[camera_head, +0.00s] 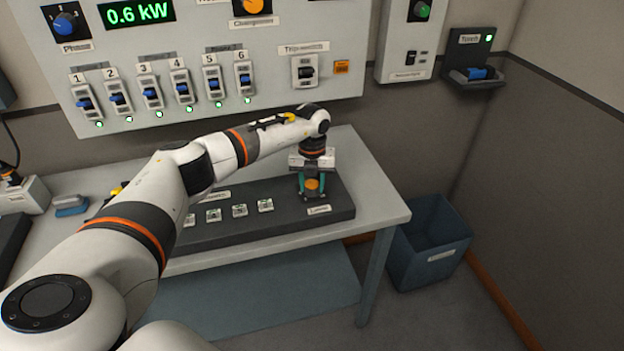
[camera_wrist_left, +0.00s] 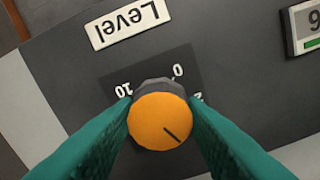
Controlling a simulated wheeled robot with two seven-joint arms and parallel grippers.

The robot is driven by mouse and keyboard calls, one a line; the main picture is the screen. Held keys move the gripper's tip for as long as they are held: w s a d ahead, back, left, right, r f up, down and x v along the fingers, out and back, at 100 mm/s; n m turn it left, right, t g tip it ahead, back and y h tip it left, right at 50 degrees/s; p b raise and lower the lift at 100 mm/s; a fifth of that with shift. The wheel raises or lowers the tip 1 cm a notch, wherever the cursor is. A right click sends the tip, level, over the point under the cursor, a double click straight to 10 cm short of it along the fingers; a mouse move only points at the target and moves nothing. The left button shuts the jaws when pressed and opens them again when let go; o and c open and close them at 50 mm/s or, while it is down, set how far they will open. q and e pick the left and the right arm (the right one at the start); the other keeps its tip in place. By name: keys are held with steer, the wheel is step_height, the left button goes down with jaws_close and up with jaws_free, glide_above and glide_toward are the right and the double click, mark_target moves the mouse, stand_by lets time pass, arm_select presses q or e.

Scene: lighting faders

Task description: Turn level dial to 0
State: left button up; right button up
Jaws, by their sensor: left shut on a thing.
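The level dial (camera_wrist_left: 158,110) is a round knob with an orange top and dark grey side. A dark pointer line on its top points to the lower right in the left wrist view, away from the 0 mark (camera_wrist_left: 178,70). The 10 and a 2 also show; the rest of the scale is hidden. My left gripper (camera_wrist_left: 162,125) has its teal fingers closed on both sides of the dial. In the head view, the dial (camera_head: 312,184) shows between the fingers, at the right end of the dark console (camera_head: 270,224). My right gripper is not in view.
A wall panel (camera_head: 200,45) with several blue-handled switches stands behind the table (camera_head: 372,190). A blue bin (camera_head: 408,262) stands on the floor right of the table.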

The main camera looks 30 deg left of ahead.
arm_select(q)
steer(key=n, duration=0.2)
steer(key=n+p, duration=0.2)
steer(key=n, duration=0.1)
steer(key=shift+w+r+n, duration=0.1)
steer(key=shift+r+n, duration=0.15)
steer(key=shift+n, duration=0.05)
steer(key=n+p, duration=0.3)
steer(key=n, duration=0.2)
steer(key=n+p, duration=0.4)
steer(key=n, duration=0.2)
steer(key=shift+n+p, duration=0.3)
steer(key=shift+n, duration=0.1)
steer(key=shift+f+n+p, duration=0.1)
steer(key=shift+n+p, duration=1.35)
steer(key=shift+n, duration=0.85)
steer(key=o, duration=1)
steer(key=shift+f, duration=0.1)
